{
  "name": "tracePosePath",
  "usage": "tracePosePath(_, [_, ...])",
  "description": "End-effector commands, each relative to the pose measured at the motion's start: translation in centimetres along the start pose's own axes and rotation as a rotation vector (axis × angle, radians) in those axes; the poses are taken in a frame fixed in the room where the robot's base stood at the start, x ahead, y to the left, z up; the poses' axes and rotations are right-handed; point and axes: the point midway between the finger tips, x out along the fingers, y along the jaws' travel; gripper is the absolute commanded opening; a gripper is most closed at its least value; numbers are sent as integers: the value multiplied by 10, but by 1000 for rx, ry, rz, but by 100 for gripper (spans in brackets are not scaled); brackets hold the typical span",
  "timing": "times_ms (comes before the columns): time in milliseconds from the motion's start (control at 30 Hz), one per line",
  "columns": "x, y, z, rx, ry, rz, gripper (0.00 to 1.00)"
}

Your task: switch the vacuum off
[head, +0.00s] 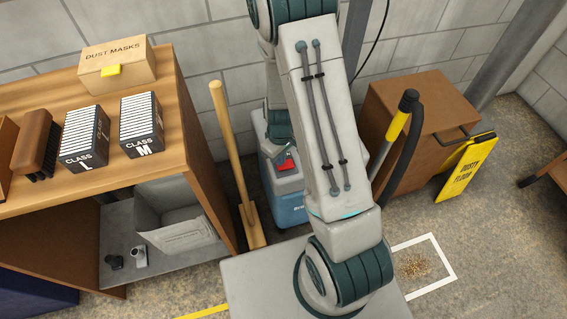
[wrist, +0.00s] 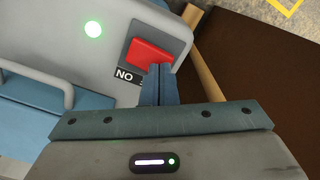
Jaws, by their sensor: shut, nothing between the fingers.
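The vacuum (head: 290,205) stands on the floor by the wall in the head view, with a grey top and blue body, partly hidden by my arm. Its red switch (head: 287,164) shows on top. In the wrist view the vacuum's grey top (wrist: 60,40) carries the red switch (wrist: 150,52) in a dark frame and a lit green lamp (wrist: 93,29). My gripper (wrist: 160,70) is shut and empty. Its fingertips overlap the switch's lower edge in the picture; I cannot tell if they touch it. A label reading "NO" is partly covered by the fingers.
A wooden bench (head: 190,125) with filter boxes stands left, a wooden-handled tool (head: 232,150) beside the vacuum. A brown cabinet (head: 425,105), a hose with yellow grip (head: 397,125) and a yellow floor sign (head: 466,168) stand right. Debris (head: 413,266) lies inside a white floor outline.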

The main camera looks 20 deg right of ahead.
Motion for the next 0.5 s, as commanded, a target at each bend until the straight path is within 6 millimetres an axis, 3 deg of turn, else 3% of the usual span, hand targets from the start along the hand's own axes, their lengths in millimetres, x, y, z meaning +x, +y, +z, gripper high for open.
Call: tracePosePath(500, [9,0,0,1,0,0,0])
